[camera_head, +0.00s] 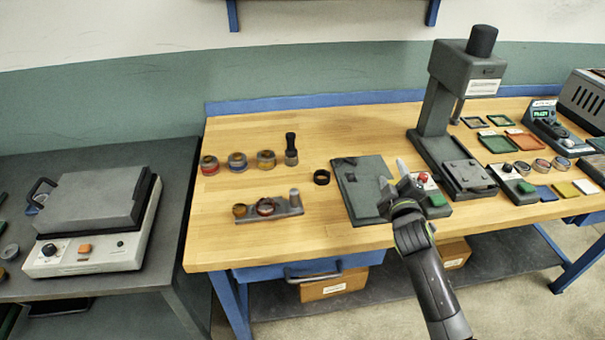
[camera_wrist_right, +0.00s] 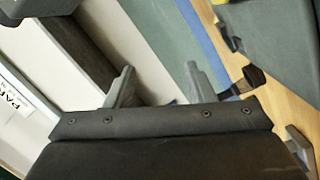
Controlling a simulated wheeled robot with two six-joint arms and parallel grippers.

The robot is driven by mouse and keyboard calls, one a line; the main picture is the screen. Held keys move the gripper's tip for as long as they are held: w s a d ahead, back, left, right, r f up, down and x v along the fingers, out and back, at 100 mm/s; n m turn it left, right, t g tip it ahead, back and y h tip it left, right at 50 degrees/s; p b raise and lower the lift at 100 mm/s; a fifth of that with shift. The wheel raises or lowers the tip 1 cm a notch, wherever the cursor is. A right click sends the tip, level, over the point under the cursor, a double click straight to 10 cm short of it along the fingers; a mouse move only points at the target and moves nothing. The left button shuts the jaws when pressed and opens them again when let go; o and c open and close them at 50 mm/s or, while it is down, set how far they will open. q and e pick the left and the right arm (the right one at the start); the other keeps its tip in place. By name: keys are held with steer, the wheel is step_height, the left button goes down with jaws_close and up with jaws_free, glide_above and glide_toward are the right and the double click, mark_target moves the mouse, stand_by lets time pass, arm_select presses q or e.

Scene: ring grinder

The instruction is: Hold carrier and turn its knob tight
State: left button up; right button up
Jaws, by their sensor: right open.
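A flat grey carrier (camera_head: 285,211) lies on the wooden table, left of the middle. It has a brownish round knob (camera_head: 240,210) at its left end, a dark reddish ring (camera_head: 265,207) near its middle and a short grey post (camera_head: 295,197) at its right end. My right gripper (camera_head: 393,176) is well to the right of the carrier, over the right side of a dark green-grey plate. Its fingers are apart with nothing between them; they also show apart in the right wrist view (camera_wrist_right: 160,86). My left gripper is out of view.
The dark plate (camera_head: 358,178) lies right of the carrier, with a black ring (camera_head: 321,177) between. Several ring stacks and a black-handled tool (camera_head: 291,150) stand behind. A tall grey press (camera_head: 437,110) stands at right. The table front left of the carrier is clear.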

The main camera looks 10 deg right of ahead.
steer(key=w+a+m+g, duration=0.1)
steer(key=a+m+g, duration=0.1)
steer(key=w+a+m+g, duration=0.2)
steer(key=a, duration=0.1)
steer(key=w+a+f+m+g, duration=0.1)
steer(key=w+a+m+g, duration=0.1)
steer(key=a, duration=0.1)
steer(key=shift+a+g+y, duration=0.2)
steer(key=shift+g+y, duration=0.1)
steer(key=shift+y, duration=0.1)
steer(key=a+r+g+y, duration=0.1)
steer(key=a+g+y, duration=0.15)
steer(key=a, duration=0.45)
steer(key=g, duration=0.4)
glide_toward(295, 193)
steer(key=shift+m+y, duration=0.3)
steer(key=shift+y, duration=0.15)
steer(key=x, duration=1.2)
steer(key=shift+d, duration=0.4)
